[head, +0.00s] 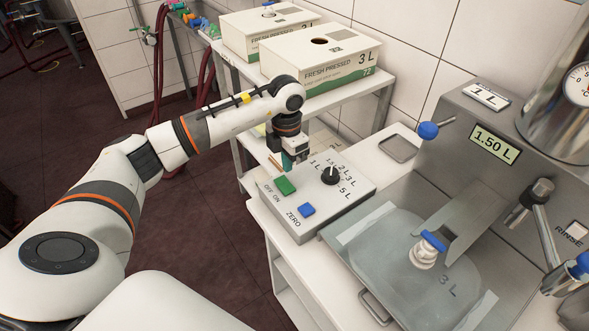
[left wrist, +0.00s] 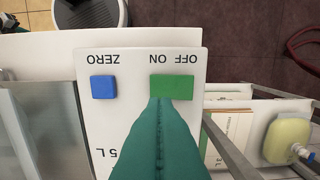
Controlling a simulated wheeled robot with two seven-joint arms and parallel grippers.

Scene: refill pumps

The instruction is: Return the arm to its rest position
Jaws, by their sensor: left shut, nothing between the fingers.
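My left arm reaches in from the left in the head view. My left gripper (head: 288,165) is shut and empty, its teal fingertips pointing down over the control box (head: 338,203). In the left wrist view the closed teal fingers (left wrist: 160,110) reach the edge of the green OFF/ON switch (left wrist: 172,87); I cannot tell whether they touch it. The green switch also shows in the head view (head: 285,186). Beside it is the blue ZERO button (head: 306,210). A black selector knob (head: 330,175) stands on the box. My right gripper is not in view.
Two "Fresh Pressed" cartons (head: 320,62) stand on a white shelf (head: 345,98) behind the arm. The steel filling machine (head: 455,125) with a 1.50 L display (head: 494,143) is on the right. A clear pouch (head: 395,255) with a blue-handled cap lies in its tray. Open floor (head: 190,220) lies left of the table.

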